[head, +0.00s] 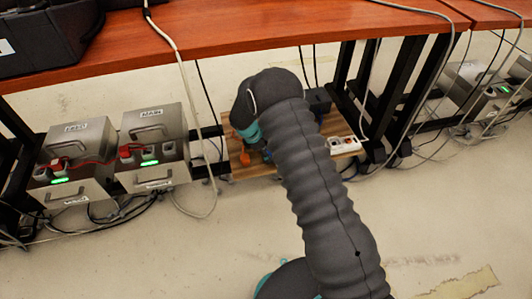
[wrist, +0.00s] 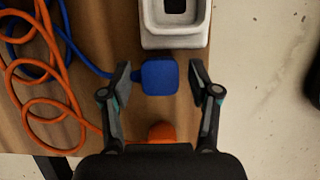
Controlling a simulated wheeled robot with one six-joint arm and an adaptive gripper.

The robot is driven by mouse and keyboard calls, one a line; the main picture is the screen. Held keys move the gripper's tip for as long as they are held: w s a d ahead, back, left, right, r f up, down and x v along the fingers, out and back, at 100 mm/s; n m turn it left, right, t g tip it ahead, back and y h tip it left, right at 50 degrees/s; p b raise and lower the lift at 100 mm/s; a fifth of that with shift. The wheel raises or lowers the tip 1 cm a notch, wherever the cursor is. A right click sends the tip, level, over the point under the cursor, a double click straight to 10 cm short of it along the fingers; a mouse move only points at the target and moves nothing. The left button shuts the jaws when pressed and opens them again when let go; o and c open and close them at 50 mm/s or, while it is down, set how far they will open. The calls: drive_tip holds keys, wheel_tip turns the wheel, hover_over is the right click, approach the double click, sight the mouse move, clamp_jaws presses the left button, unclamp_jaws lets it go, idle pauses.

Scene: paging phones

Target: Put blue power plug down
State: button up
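In the wrist view the blue power plug (wrist: 160,77) lies on a wooden shelf (wrist: 105,60), just below the end of a white power strip (wrist: 174,38). Its blue cable runs off to the left. My gripper (wrist: 160,71) is open, with one finger on each side of the plug and a small gap on both sides. In the head view my arm hides most of the gripper and the plug. The wooden shelf (head: 232,168) and the power strip (head: 344,145) show beside the arm.
An orange plug (wrist: 161,131) sits between the finger bases, and a coiled orange cable (wrist: 40,80) lies at left. Two metal boxes, one at left (head: 75,155) and one nearer (head: 152,140), stand left of the shelf. A red-brown table top (head: 230,30) is above. The floor in front is clear.

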drive_tip(key=v, duration=1.2)
drive_tip(key=shift+p, duration=0.45)
drive_tip(key=shift+r, duration=0.15)
idle(0.6)
